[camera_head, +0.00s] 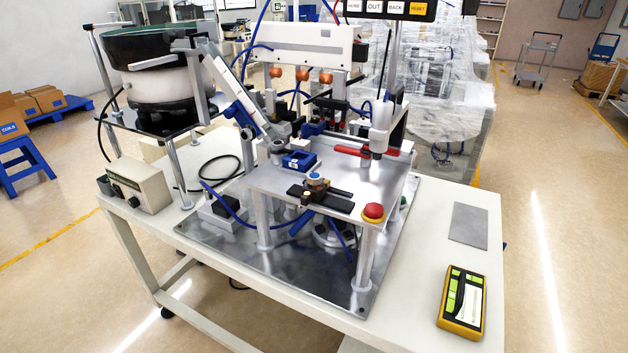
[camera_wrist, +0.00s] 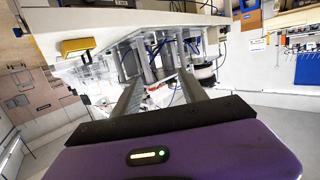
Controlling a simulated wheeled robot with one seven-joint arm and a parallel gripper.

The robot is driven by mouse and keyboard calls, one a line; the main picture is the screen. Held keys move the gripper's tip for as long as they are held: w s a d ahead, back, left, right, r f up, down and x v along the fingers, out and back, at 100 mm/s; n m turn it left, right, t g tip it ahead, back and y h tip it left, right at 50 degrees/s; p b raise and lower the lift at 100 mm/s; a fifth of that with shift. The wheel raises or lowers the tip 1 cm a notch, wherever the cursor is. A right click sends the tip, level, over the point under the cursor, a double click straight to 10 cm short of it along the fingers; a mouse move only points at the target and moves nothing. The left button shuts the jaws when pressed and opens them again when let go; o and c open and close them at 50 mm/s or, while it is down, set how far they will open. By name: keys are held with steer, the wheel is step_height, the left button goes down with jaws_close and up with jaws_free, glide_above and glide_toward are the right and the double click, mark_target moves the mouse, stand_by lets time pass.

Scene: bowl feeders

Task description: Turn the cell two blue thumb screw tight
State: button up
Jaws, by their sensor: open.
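The bowl feeder cell (camera_head: 330,185) stands on a white table, with a raised metal plate on posts. Several blue parts show on it: a blue block (camera_head: 299,160) on the plate, a blue piece (camera_head: 312,129) behind it, and a blue part (camera_head: 240,115) beside the sloped track. I cannot tell which, if any, is the cell two thumb screw. My gripper (camera_wrist: 160,78) shows only in the wrist view. Its two grey fingers are apart with nothing held between them. The cell's posts and blue tubes appear beyond the fingers, tilted in that view.
A dark green bowl feeder (camera_head: 152,50) stands at the left. A red button (camera_head: 373,211) sits on the plate's front corner. A yellow handheld device (camera_head: 462,302) and a grey plate (camera_head: 468,225) lie on the table's right. A beige control box (camera_head: 138,185) is at the left.

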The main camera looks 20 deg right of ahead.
steer(key=w+a+r+n+t+y+p, duration=0.1)
steer(key=w+a+r+n+p, duration=0.2)
steer(key=w, duration=0.6)
steer(key=w+a+r+t+y+p, duration=0.1)
steer(key=w+a+r+p, duration=0.25)
steer(key=w, duration=0.55)
steer(key=m+h+p, duration=0.4)
steer(key=m+h, duration=0.2)
steer(key=h, duration=0.1)
glide_toward(315, 182)
steer(key=a+x, duration=0.1)
steer(key=x, duration=0.2)
steer(key=shift+g, duration=0.3)
steer(key=x, duration=0.2)
steer(key=p+x, duration=0.1)
steer(key=x, duration=0.2)
steer(key=d+p+x, duration=0.1)
steer(key=x, duration=0.1)
steer(key=shift+r, duration=0.25)
steer(key=shift+c, duration=0.4)
steer(key=shift+a, duration=0.1)
jaws_close()
